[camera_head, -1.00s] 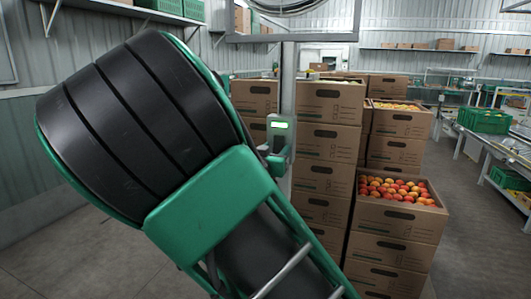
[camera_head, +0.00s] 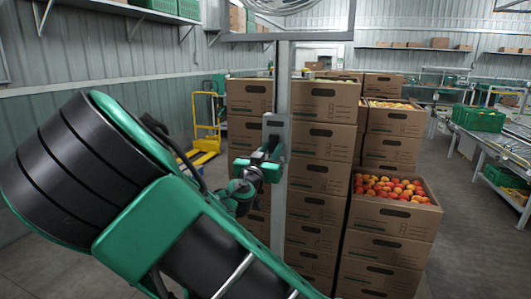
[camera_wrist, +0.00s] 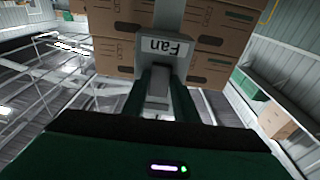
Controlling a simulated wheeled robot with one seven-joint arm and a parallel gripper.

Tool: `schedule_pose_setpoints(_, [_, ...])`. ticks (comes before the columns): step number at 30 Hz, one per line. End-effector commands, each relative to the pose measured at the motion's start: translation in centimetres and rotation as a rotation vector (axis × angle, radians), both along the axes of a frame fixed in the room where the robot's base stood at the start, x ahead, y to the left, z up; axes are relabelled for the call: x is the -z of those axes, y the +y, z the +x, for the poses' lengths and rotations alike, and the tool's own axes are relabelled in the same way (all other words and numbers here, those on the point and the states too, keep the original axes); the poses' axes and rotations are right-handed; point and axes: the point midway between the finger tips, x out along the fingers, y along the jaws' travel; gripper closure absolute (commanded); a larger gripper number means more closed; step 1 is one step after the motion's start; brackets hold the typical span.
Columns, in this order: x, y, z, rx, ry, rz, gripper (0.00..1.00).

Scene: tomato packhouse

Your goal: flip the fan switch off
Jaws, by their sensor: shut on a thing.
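The fan switch is a grey box (camera_head: 275,122) on the upright post in the head view. In the wrist view its box carries an upside-down "Fan" label (camera_wrist: 164,47). My gripper (camera_head: 271,152) is at the box, its fingers pointing toward it. In the wrist view its two dark fingers (camera_wrist: 158,92) stand on either side of a light grey switch lever (camera_wrist: 157,82) and are shut on it. The fingers hide the lever's sides, and I cannot tell its position clearly.
A round fan (camera_head: 285,5) is cut off at the top, above the post (camera_head: 284,85). Stacked cartons (camera_head: 322,145) stand close behind the post. An open carton of tomatoes (camera_head: 395,212) is to the right. A yellow pallet truck (camera_head: 207,125) stands at the left.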

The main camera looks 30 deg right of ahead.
Motion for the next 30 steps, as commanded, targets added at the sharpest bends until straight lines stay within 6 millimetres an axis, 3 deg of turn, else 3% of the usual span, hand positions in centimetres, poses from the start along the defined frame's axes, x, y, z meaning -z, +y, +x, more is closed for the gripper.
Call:
schedule_pose_setpoints(15, [0.51,-0.08,0.1,-0.001,-0.108,-0.148,0.96])
schedule_pose_setpoints(28, [0.6,-0.03,0.1,-0.004,-0.119,-0.157,0.96])
schedule_pose_setpoints(29, [0.6,-0.03,0.11,-0.004,-0.119,-0.157,0.69])
schedule_pose_setpoints(30, [0.6,-0.02,0.11,-0.004,-0.119,-0.157,0.59])
